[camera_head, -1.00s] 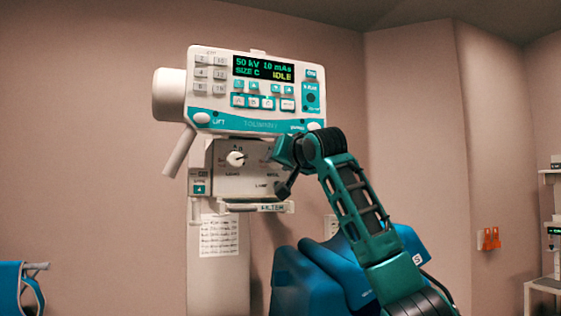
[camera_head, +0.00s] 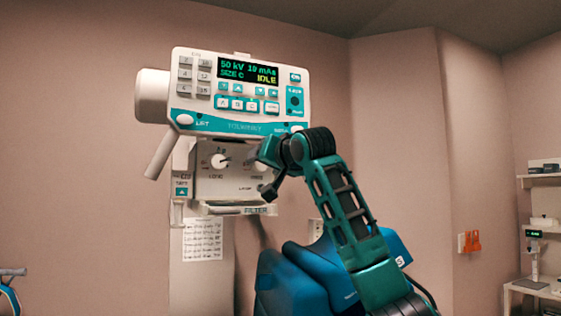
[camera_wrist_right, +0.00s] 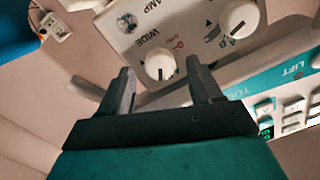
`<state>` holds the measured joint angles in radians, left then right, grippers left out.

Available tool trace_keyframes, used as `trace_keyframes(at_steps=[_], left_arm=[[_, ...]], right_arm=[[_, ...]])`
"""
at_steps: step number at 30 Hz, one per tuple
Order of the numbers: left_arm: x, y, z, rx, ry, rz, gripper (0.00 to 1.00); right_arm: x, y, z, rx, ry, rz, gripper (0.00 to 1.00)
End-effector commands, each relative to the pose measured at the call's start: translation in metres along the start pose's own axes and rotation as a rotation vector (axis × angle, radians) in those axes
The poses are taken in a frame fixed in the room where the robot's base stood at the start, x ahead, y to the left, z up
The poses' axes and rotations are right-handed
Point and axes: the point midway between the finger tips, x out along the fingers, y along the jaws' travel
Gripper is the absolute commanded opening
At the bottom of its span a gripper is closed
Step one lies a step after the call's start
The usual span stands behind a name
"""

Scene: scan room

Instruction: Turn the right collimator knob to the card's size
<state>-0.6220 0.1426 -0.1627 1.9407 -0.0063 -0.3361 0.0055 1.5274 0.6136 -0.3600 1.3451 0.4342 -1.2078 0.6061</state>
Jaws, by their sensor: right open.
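The right collimator knob (camera_wrist_right: 160,63), round and white with a dark pointer line, is above the word WIDE on the collimator face. In the right wrist view it sits between and just beyond the fingertips of my open right gripper (camera_wrist_right: 162,72); contact cannot be told. In the head view my right gripper (camera_head: 264,160) hides most of that knob. The left knob (camera_head: 220,161), marked LONG, is clear of the gripper and also shows in the wrist view (camera_wrist_right: 240,18). The display (camera_head: 248,71) reads 50 kV, 10 mAs, SIZE C, IDLE. My left gripper is out of view.
The control panel (camera_head: 235,125) overhangs the knobs. A FILTER ledge (camera_head: 230,209) lies below them. A printed sheet (camera_head: 202,240) hangs lower on the column, its text too small to read. Shelves (camera_head: 540,180) stand far right.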

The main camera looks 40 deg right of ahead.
Motion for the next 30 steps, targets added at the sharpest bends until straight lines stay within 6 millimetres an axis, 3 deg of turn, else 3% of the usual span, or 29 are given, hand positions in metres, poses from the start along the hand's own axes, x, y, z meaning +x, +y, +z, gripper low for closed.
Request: trace_keyframes(at_steps=[9,15,21,30], left_arm=[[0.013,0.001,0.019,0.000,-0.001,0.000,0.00],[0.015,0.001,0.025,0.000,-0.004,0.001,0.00],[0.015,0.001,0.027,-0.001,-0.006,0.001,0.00],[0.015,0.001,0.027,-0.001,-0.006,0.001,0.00]], right_arm=[[-0.070,0.001,0.002,0.000,0.004,-0.002,0.64],[-0.101,0.001,0.001,0.000,0.004,-0.001,0.64],[-0.111,0.001,0.001,0.000,0.000,0.001,0.64],[-0.111,0.001,0.001,0.000,0.000,0.001,0.64]])
